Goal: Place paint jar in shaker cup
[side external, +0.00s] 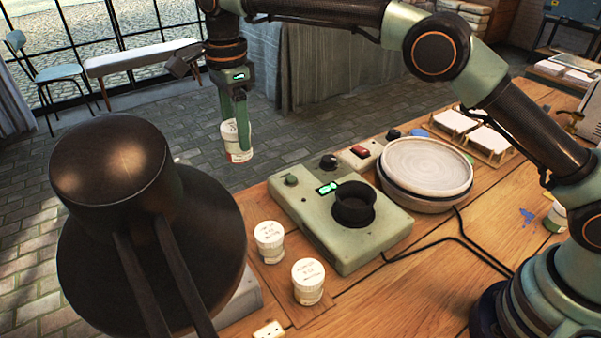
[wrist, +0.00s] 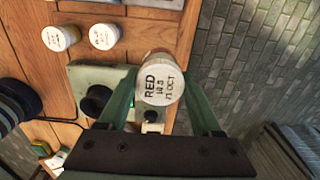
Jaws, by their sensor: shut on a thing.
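My gripper (side external: 242,122) is shut on a white-lidded paint jar (side external: 236,152) and holds it upright in the air, past the table's far edge in the side view. In the wrist view the jar's lid (wrist: 160,82) reads "RED" and sits between the two green fingers. The shaker cup (side external: 354,205) is a black round cup on a pale green machine (side external: 375,240), to the right of and lower than the held jar. It looks empty, though its bottom is dark. In the wrist view the machine shows partly behind the left finger.
Two other white-lidded jars, one (side external: 270,241) and another (side external: 309,281), stand on the table left of the machine. A round turntable (side external: 428,168) stands right of it. A large dark lamp (side external: 140,220) fills the left foreground. Black cables cross the wooden table (side external: 440,285).

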